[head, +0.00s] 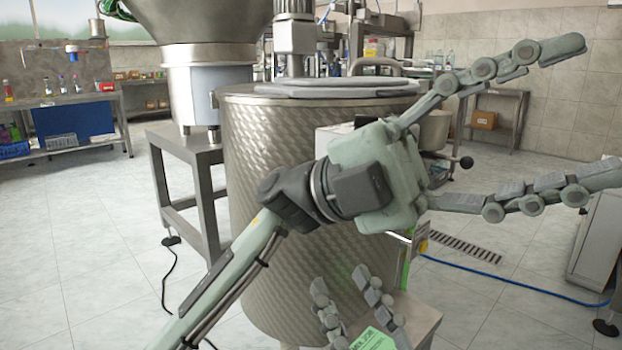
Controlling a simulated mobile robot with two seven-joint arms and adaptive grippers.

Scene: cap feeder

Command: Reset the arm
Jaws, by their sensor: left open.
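My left gripper (582,112) is large in the head view, on an arm that rises from the lower left. Its long jointed fingers are spread wide apart and point right, with nothing between them. My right gripper (342,278) shows only by its fingers at the bottom edge, pointing up. A bright green item with dark lettering (372,340) is at the base of these fingers, cut off by the frame edge. I cannot tell whether the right gripper holds it.
A large steel drum (285,200) with a lid stands close behind my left arm. A steel hopper on a metal frame (185,150) stands to its left. A blue hose (520,288) and floor grate (465,246) lie at right. A grey cabinet (600,240) stands at the right edge.

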